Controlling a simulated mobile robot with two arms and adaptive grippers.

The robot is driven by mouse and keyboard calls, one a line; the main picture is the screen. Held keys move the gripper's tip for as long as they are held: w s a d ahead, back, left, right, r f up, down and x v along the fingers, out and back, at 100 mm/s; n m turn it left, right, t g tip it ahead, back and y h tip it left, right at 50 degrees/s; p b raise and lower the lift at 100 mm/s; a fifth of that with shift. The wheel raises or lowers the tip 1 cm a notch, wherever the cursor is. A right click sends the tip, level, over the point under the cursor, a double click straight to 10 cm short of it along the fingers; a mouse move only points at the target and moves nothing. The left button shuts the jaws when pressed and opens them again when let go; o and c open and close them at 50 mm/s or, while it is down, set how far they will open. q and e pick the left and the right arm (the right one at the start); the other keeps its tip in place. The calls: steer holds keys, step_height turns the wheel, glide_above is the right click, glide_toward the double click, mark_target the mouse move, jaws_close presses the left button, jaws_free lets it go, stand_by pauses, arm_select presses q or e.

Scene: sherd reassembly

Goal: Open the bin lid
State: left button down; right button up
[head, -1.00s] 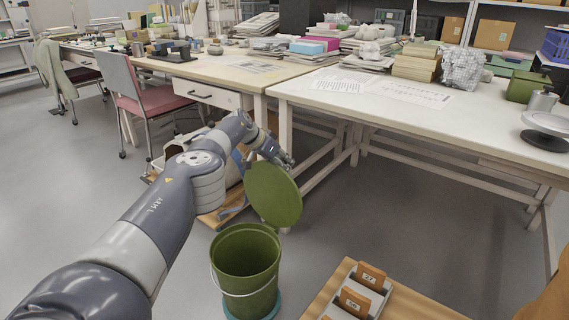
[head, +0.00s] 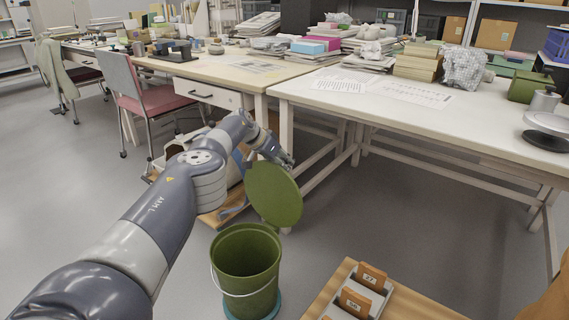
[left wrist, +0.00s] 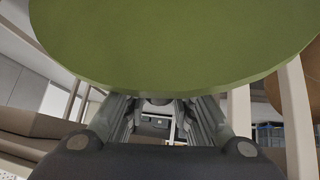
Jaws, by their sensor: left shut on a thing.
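The green bin (head: 262,289) stands on the floor in the head view, with its mouth uncovered and a thin wire handle at its front. Its round green lid (head: 274,194) is tilted up steeply above the bin's far right side. My left gripper (head: 284,163) is at the lid's upper edge, shut on it, its fingertips partly hidden behind the lid. In the left wrist view the lid (left wrist: 175,45) fills the top, in front of the fingers (left wrist: 160,108). My right gripper is out of view.
A white-topped table (head: 420,115) stands behind and to the right of the bin. A low wooden surface with a tray of numbered tags (head: 355,301) is at the front right. A pink-seated chair (head: 160,100) is behind my left arm. Grey floor is clear at the left.

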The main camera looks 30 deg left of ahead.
arm_select(q)
steer(key=shift+s+f, duration=0.2)
steer(key=shift+f, duration=0.25)
steer(key=c, duration=1.5)
jaws_free()
steer(key=shift+o, duration=0.9)
steer(key=shift+f, duration=0.1)
steer(key=shift+w, duration=0.1)
